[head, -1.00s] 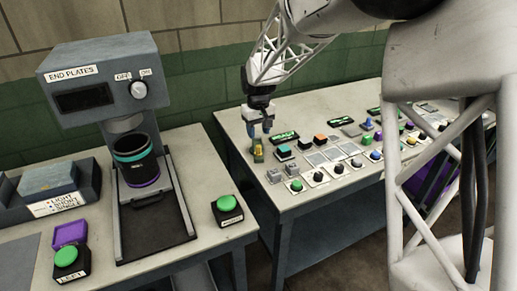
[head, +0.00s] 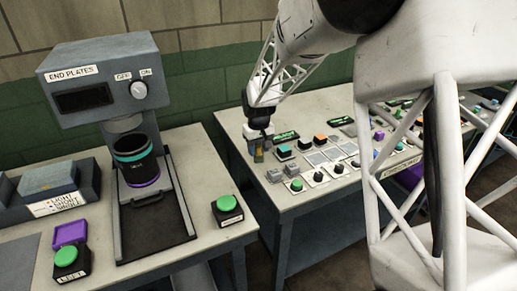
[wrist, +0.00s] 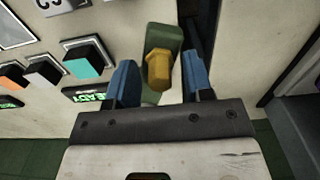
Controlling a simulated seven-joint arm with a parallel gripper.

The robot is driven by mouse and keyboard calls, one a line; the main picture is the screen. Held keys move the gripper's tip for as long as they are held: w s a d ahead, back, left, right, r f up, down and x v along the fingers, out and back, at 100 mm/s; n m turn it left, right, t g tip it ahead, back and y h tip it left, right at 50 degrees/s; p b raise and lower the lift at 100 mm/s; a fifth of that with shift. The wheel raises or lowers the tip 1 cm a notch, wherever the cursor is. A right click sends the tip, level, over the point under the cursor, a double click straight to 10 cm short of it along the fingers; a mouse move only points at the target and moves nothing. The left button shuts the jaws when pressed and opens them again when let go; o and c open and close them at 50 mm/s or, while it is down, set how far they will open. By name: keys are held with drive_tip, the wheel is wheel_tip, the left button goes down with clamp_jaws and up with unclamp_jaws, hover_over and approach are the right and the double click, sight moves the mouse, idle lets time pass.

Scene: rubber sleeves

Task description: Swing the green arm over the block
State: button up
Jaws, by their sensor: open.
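The green arm (wrist: 165,38) shows in the wrist view, with a yellow, faceted knob (wrist: 160,68) near its end. In the head view the knob is a small yellow-green patch (head: 258,156) at the near-left corner of the right-hand table. My gripper (wrist: 162,82) is open, with one blue finger on each side of the knob. Contact between fingers and knob cannot be made out. In the head view my gripper (head: 258,143) hides most of the green arm. I cannot tell which thing is the block.
Grey pieces (head: 284,169) and a green button (head: 296,185) stand nearby. A press (head: 100,85) holding a dark cup (head: 132,150) stands on the left table.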

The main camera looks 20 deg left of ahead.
drive_tip(key=shift+f, duration=0.15)
clamp_jaws()
